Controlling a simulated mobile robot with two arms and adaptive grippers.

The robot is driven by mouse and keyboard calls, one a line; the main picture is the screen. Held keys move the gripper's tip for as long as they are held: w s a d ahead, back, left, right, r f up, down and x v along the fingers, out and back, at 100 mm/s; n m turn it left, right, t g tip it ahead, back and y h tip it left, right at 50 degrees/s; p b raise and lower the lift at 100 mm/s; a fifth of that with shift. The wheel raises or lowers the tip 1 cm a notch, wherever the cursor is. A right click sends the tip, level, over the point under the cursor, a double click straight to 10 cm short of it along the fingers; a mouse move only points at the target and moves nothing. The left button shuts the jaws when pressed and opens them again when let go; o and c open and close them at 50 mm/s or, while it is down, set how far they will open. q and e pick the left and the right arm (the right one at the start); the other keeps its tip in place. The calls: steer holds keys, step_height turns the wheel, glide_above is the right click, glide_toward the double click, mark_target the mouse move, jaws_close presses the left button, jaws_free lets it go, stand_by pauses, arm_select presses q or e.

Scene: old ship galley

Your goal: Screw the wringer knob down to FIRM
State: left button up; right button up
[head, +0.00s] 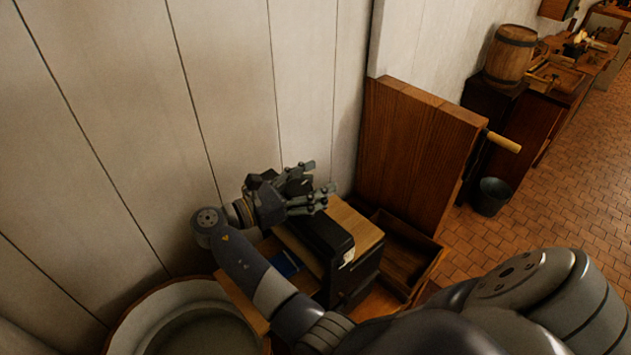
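My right gripper (321,177) points to the right above a dark box-like body (326,238) with a light wooden top. Its two fingers are apart, with nothing visible between them. I cannot make out the wringer knob or a FIRM mark; the gripper and arm cover part of this area. I cannot tell whether the dark body is part of the wringer. My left gripper is not in view.
A round pale tub (130,325) stands at the lower left. A tall wooden panel (412,145) and an open wooden tray (405,255) are to the right. A light handle (503,142) sticks out past the panel. A bucket (491,196) stands on the tiled floor.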

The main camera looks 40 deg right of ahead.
step_height(320, 180, up, 10)
steer(key=shift+w, duration=0.2)
stand_by(0.5)
